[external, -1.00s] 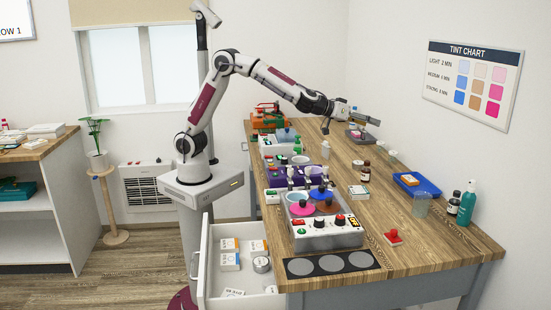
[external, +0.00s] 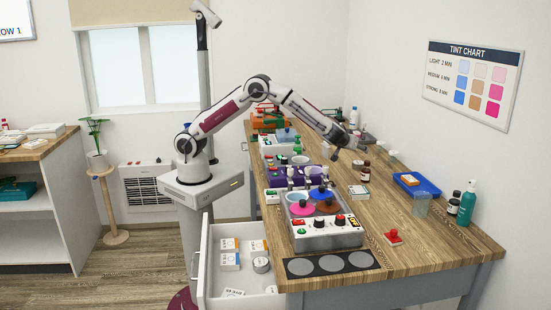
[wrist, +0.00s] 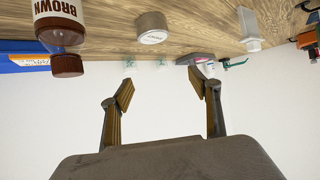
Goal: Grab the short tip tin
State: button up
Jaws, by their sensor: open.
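My gripper (external: 337,152) is open and empty above the far middle of the wooden bench. In the wrist view its two fingers (wrist: 168,92) are spread with nothing between them. A round grey tin with a pale label (wrist: 152,28) rests on the bench beyond the fingers, apart from them. Its label is too small to read, so I cannot tell whether it is the short tip tin. Another round tin (external: 261,265) lies in the open drawer; its label is unreadable too.
A brown bottle (wrist: 62,25) stands beside the tin in the wrist view. A blue tray (external: 417,184), a clear beaker (external: 422,203) and a teal bottle (external: 467,205) stand at the right. A heater unit with pots (external: 325,236) fills the front. The open drawer (external: 208,262) juts out left.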

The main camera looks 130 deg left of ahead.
aim_at(357, 163)
jog(key=shift+f, duration=2.85)
jog(key=shift+f, duration=0.1)
jog(key=shift+f, duration=0.5)
jog(key=shift+x, duration=2.5)
jog(key=c, duration=1.2)
